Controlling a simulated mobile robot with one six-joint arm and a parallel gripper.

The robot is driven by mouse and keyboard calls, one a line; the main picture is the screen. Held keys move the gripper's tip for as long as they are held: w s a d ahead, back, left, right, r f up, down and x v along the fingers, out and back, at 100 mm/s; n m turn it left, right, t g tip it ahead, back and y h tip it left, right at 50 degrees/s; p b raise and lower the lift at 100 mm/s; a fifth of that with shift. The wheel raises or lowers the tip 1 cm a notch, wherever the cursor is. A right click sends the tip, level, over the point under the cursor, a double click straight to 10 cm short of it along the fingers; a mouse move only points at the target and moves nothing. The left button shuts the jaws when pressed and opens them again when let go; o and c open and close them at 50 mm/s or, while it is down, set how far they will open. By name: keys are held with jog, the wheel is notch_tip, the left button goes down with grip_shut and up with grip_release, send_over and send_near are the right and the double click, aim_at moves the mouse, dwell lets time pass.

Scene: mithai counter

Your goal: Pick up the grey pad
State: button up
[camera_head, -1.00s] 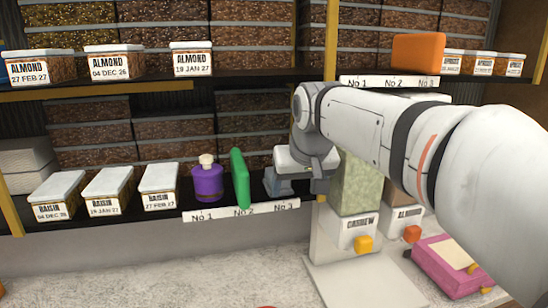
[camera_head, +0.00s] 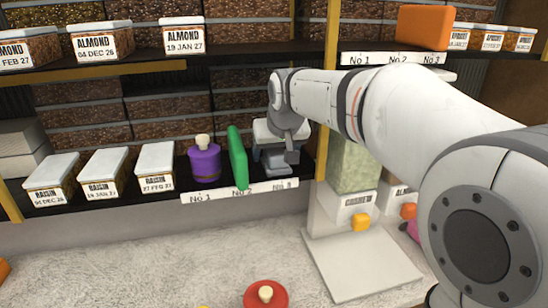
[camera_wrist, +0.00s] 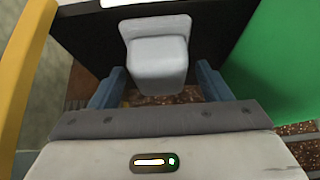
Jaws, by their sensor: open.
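The grey pad (camera_wrist: 158,62) is a light grey block with rounded edges, seen on the dark shelf in the wrist view. My gripper (camera_wrist: 160,84) is open, with one blue-grey finger on each side of the pad. The pad stands between the fingers, and I cannot tell whether either finger touches it. In the head view my gripper (camera_head: 273,165) is at the lower shelf by the No 3 label, just right of a green upright item. There the pad is hard to tell from the fingers.
The green item (camera_head: 237,158) stands close beside my gripper, with a purple bottle (camera_head: 205,163) left of it. A yellow post (camera_wrist: 22,65) is near the other side. An orange block (camera_head: 422,27) sits on the upper shelf. A red knobbed item (camera_head: 265,295) is on the counter.

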aim_at(276, 151)
jog(key=shift+c, duration=0.4)
jog(key=c, duration=1)
jog(key=shift+s+r, duration=0.1)
jog(key=shift+r, duration=0.1)
jog(key=shift+s+r+b, duration=0.15)
jog(key=shift+b, duration=0.35)
notch_tip(276, 151, up, 6)
jog(key=shift+r+b, duration=0.1)
jog(key=shift+b, duration=0.2)
jog(key=s+d+b, duration=0.1)
jog(key=s+b, duration=0.4)
jog(key=s, duration=1.4)
jog(key=shift+s+d, duration=0.15)
jog(key=shift+s, duration=0.15)
jog(key=shift+r, duration=0.1)
